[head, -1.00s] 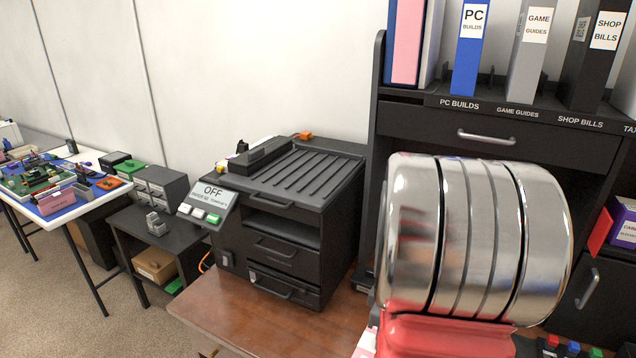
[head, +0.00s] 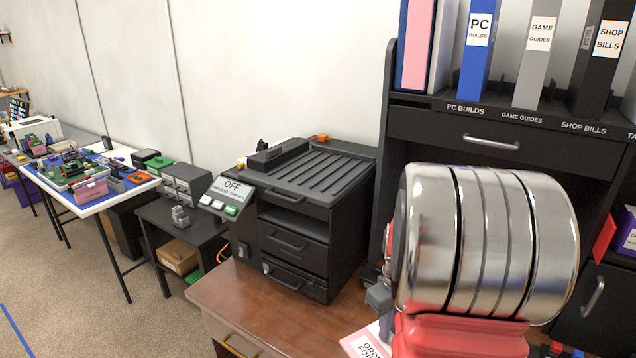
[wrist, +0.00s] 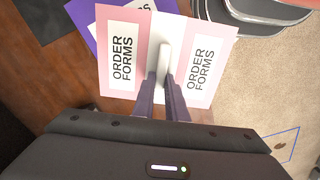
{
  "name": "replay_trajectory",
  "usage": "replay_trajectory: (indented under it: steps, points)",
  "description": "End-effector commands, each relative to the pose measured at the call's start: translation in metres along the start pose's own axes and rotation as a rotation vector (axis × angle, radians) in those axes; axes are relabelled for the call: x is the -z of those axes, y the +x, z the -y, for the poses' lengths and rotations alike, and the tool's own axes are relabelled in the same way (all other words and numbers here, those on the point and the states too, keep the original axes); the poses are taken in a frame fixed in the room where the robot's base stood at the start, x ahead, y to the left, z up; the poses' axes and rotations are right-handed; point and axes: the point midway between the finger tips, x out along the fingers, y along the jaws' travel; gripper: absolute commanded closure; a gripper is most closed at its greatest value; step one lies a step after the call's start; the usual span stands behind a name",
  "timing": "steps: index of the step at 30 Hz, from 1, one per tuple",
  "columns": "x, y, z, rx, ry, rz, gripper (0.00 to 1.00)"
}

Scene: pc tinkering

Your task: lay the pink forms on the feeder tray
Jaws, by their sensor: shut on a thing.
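The pink forms (wrist: 120,74), labelled "ORDER FORMS", show on both sides of a pale upright strip in the wrist view. My gripper (wrist: 170,88) is shut on them, with its fingers on the strip. In the head view the pink forms (head: 364,344) show at the bottom, and my gripper (head: 383,306) is partly hidden behind my own silver and red arm. The black printer (head: 290,240) stands on the brown desk, with a ribbed tray (head: 318,168) on top that looks like the feeder tray. Its screen reads "OFF". The tray's ribbed surface looks bare.
A purple labelled sheet or folder (wrist: 84,14) lies by the forms in the wrist view. A black shelf (head: 500,125) with binders stands right of the printer. A small table (head: 165,225) with grey drawers stands to its left. Brown desk surface (head: 250,295) is clear before the printer.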

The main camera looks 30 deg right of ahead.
Motion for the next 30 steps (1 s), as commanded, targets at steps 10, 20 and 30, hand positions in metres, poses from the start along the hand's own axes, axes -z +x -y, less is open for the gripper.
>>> replay_trajectory:
  steps: [10, 20, 30]
  points:
    - [0.097, -0.016, 0.056, -0.003, 0.17, -0.009, 1.0]
    - [0.167, -0.019, 0.144, -0.001, 0.156, -0.012, 1.0]
    - [0.209, -0.015, 0.257, 0.002, 0.031, -0.008, 1.0]
